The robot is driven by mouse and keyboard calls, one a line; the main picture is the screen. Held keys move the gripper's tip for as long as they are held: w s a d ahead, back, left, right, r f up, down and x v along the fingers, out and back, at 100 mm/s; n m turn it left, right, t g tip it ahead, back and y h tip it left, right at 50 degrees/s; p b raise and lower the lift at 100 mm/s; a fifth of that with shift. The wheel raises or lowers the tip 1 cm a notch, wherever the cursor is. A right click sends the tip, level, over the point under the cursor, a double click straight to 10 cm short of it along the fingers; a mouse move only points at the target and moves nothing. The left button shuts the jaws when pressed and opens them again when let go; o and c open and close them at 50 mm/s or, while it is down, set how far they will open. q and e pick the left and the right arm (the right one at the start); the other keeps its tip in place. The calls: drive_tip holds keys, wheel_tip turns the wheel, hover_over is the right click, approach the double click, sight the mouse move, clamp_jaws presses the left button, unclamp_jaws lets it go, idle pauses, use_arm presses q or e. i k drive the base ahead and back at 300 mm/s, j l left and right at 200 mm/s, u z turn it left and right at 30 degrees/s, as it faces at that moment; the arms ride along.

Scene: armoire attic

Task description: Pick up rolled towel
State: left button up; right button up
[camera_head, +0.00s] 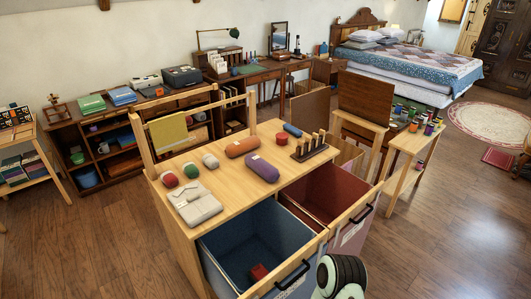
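A rolled orange-brown towel (241,147) lies on the wooden top of a cabinet (222,184) in the head view. A rolled purple towel (262,168), with a small pale tag, lies just in front and to the right of it. A smaller blue roll (292,130) lies farther back; I cannot tell what it is. Neither gripper's fingers show. Only a white and black part of my own body shows at the bottom edge, in front of the cabinet's open drawers.
Several yarn balls (191,170), a folded grey cloth (195,206), a red round tin (281,139) and a peg rack (311,147) share the top. Two bins, blue (225,257) and red (325,190), stand pulled out in front. A side table (408,142) with spools stands right.

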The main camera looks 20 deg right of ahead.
sight(270, 173)
drive_tip(key=i+l, duration=0.1)
drive_tip(key=l, duration=0.3)
drive_tip(key=i+l, duration=0.1)
drive_tip(key=l, duration=0.3)
drive_tip(key=i+l, duration=0.15)
drive_tip(key=l, duration=0.3)
drive_tip(key=i+l, duration=0.1)
drive_tip(key=l, duration=0.3)
drive_tip(key=i+l, duration=0.1)
drive_tip(key=l, duration=0.3)
